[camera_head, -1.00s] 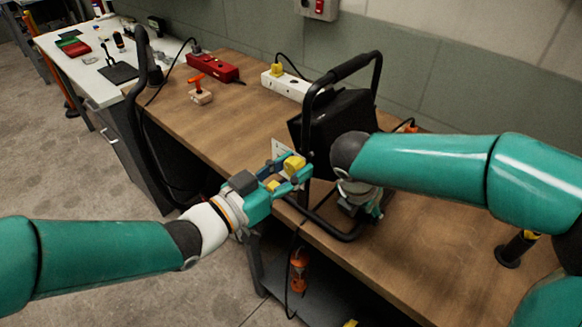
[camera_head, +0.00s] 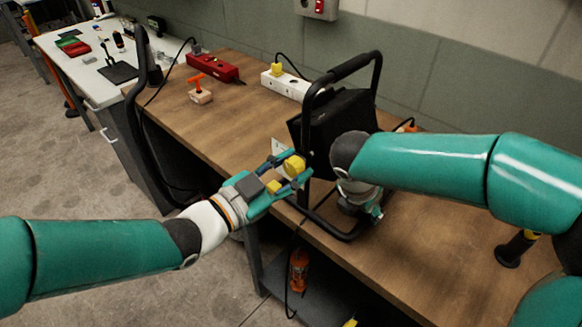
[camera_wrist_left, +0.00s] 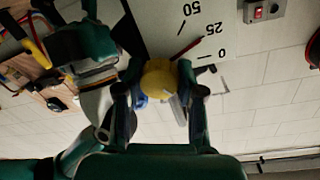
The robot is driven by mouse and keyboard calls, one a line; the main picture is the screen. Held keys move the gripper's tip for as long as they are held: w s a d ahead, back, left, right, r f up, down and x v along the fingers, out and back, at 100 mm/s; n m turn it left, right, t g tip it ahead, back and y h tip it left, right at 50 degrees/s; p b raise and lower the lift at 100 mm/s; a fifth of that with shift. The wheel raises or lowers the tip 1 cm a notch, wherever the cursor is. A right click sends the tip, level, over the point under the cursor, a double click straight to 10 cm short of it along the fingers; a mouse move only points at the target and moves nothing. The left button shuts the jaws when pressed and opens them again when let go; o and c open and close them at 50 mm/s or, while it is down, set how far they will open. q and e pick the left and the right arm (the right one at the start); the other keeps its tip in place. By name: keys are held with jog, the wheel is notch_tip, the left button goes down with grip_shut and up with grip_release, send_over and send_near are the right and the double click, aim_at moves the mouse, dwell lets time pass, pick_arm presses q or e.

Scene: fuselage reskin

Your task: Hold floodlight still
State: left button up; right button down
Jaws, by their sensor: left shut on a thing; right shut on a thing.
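The floodlight (camera_head: 336,130), a black panel in a black tube frame, stands on the wooden bench. My right gripper (camera_head: 368,208) is shut at the lower part of its frame; my own arm hides most of that grip. My left gripper (camera_head: 284,178) is shut on a yellow knob (camera_head: 294,165) at the floodlight's left side. In the left wrist view the yellow knob (camera_wrist_left: 158,78) sits between the two fingers, in front of a white scale plate (camera_wrist_left: 195,30) marked 0, 25 and 50 with a red pointer.
A white power strip (camera_head: 288,84), a red power strip (camera_head: 213,67) and an orange-handled block (camera_head: 199,91) lie at the back of the bench. A black bent tube (camera_head: 143,120) rises at its left end. An orange item (camera_head: 299,270) is below the bench edge.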

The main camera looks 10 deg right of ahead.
pick_arm(q)
jog(key=shift+m, duration=1.3)
jog(key=o, duration=1.2)
jog(key=shift+c, duration=0.2)
jog(key=v, duration=1.2)
